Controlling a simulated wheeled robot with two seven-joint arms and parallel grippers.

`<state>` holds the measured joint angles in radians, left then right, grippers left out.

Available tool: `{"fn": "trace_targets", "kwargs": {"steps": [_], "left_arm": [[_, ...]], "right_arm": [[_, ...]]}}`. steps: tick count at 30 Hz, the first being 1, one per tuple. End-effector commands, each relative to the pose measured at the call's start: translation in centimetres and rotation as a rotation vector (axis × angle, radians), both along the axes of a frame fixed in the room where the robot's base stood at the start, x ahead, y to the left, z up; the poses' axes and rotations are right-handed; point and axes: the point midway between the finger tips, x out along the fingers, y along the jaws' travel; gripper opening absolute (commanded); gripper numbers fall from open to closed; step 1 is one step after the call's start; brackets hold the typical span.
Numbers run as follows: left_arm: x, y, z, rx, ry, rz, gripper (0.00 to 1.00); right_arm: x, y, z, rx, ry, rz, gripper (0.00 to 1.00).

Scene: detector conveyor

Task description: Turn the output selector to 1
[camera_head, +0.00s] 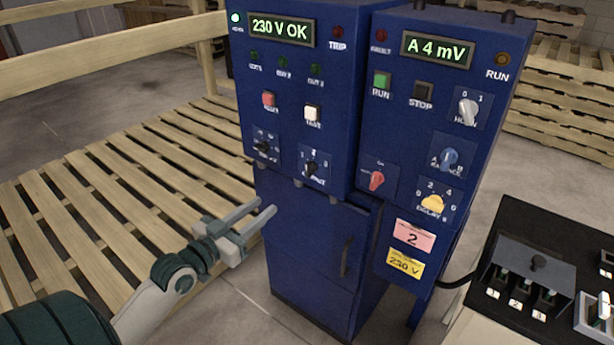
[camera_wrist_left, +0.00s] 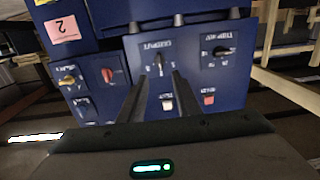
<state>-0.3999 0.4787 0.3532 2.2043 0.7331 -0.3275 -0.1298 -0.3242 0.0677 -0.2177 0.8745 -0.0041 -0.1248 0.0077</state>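The output selector (camera_head: 311,167) is a black knob on a dark plate, low on the right of the left blue cabinet's front. Its pointer looks roughly upright, towards the middle mark; the small digits are hard to read. In the left wrist view, which is turned over, the output selector (camera_wrist_left: 159,63) lies between and beyond my fingertips. My left gripper (camera_head: 264,217) is open and empty, below and left of the selector, apart from it. Its two fingers also show in the left wrist view (camera_wrist_left: 159,78). My right gripper is not in view.
A similar black knob (camera_head: 263,146) sits left of the selector. Red (camera_head: 268,99) and white (camera_head: 312,113) buttons are above. The right cabinet carries a red knob (camera_head: 376,181) and others. A wooden pallet (camera_head: 130,200) lies left; a bench panel (camera_head: 530,275) stands right.

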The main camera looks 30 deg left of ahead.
Motion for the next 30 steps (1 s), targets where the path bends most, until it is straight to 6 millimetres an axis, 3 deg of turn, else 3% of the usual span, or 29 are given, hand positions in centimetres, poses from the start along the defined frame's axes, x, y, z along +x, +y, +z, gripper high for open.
{"fn": "trace_targets", "kwargs": {"steps": [3, 17, 23, 30], "left_arm": [[-0.2, -0.3, 0.9, 0.002, -0.014, -0.009, 0.30], [0.3, -0.3, 0.8, 0.001, -0.012, -0.007, 0.30], [1.7, -0.4, 0.9, 0.000, -0.013, -0.007, 0.30], [4.8, -0.6, 1.0, -0.001, -0.014, -0.007, 0.30]], "right_arm": [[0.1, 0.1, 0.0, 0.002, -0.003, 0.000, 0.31], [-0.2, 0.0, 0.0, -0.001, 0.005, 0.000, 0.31], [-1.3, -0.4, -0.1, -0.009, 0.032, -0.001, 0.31], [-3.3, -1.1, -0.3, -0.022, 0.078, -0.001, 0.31]]}}
